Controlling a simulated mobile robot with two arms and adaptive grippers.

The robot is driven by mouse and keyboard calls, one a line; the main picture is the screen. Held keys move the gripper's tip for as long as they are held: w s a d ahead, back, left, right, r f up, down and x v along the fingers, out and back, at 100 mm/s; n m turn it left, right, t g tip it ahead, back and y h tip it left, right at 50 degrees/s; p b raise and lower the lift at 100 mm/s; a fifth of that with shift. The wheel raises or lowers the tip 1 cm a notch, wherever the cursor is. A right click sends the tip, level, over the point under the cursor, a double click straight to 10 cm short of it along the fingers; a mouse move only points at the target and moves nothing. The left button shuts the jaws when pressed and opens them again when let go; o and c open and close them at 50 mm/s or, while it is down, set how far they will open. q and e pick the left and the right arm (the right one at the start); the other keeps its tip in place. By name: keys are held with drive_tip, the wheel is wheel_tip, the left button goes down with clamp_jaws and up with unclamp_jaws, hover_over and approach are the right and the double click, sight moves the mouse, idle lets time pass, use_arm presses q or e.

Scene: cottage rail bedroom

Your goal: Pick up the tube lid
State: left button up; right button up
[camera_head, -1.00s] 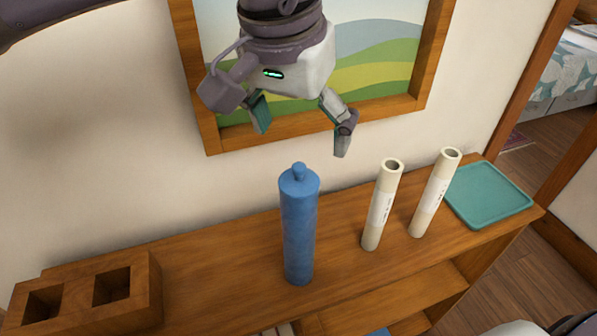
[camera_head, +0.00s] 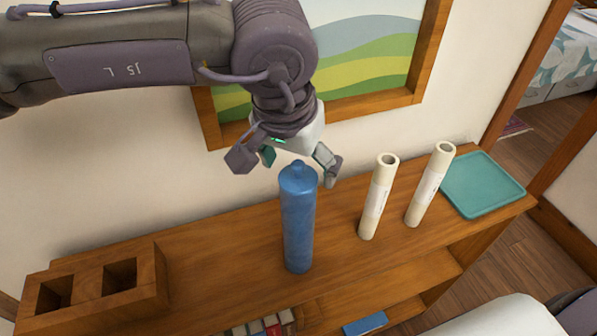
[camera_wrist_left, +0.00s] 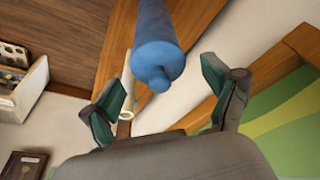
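The blue tube (camera_head: 298,232) stands upright on the wooden shelf top (camera_head: 225,262). Its blue lid (camera_head: 298,176), with a small knob, is on its top end. My left gripper (camera_head: 288,166) is open and points down just above and behind the lid, apparently touching nothing. In the left wrist view the lid (camera_wrist_left: 158,76) shows beyond the two spread fingers (camera_wrist_left: 172,100), roughly between them. Whether the fingers are level with the lid is hard to tell. My right gripper is not clearly in view.
Two cream tubes (camera_head: 378,198) (camera_head: 430,186) with open tops stand to the right of the blue tube. A teal tray (camera_head: 481,186) lies at the right end. A wooden block with two square holes (camera_head: 148,275) sits at the left. A framed picture (camera_head: 408,97) hangs behind.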

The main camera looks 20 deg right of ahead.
use_arm(q)
drive_tip(key=c, duration=0.8)
drive_tip(key=shift+c, duration=0.3)
